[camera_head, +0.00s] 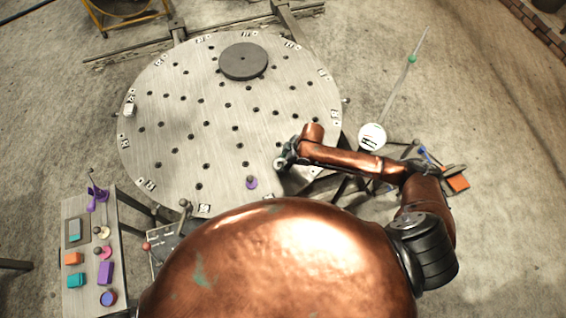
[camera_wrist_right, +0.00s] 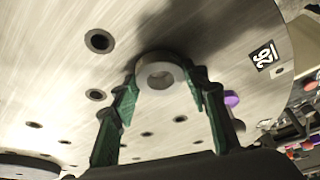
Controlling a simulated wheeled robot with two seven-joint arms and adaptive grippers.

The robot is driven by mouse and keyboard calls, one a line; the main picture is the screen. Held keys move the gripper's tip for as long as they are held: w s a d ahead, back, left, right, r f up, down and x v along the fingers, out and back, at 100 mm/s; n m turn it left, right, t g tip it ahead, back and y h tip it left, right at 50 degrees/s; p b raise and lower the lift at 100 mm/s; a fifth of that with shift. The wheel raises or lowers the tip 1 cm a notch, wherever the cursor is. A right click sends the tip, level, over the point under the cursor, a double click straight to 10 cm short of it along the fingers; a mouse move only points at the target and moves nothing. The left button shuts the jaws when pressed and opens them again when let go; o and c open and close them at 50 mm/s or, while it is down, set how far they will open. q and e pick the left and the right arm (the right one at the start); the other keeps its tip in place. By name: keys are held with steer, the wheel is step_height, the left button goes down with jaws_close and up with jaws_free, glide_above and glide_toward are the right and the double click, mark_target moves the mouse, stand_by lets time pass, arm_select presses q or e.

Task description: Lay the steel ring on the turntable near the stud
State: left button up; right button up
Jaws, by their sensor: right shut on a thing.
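The steel ring (camera_wrist_right: 160,75) is a thick grey ring between the green-padded fingers of my right gripper (camera_wrist_right: 163,100) in the right wrist view. My right gripper is shut on it, over the turntable surface; I cannot tell whether the ring touches the plate. In the head view my right gripper (camera_head: 284,160) is over the right front part of the round metal turntable (camera_head: 200,110), and the ring is not clearly visible there. A small purple-based upright piece (camera_head: 251,183), possibly the stud, stands near the turntable's front edge, left of the gripper. Its purple part (camera_wrist_right: 231,98) also shows in the wrist view.
A dark round disc (camera_head: 243,61) lies at the turntable's far side. Many holes dot the plate, with number labels round its rim. A side table (camera_head: 75,300) with coloured pieces stands at the left front. A white round object (camera_head: 372,137) with a rod is to the right.

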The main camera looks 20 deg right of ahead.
steer(key=o, duration=1.4)
steer(key=p+v, duration=0.1)
steer(key=v, duration=1.1)
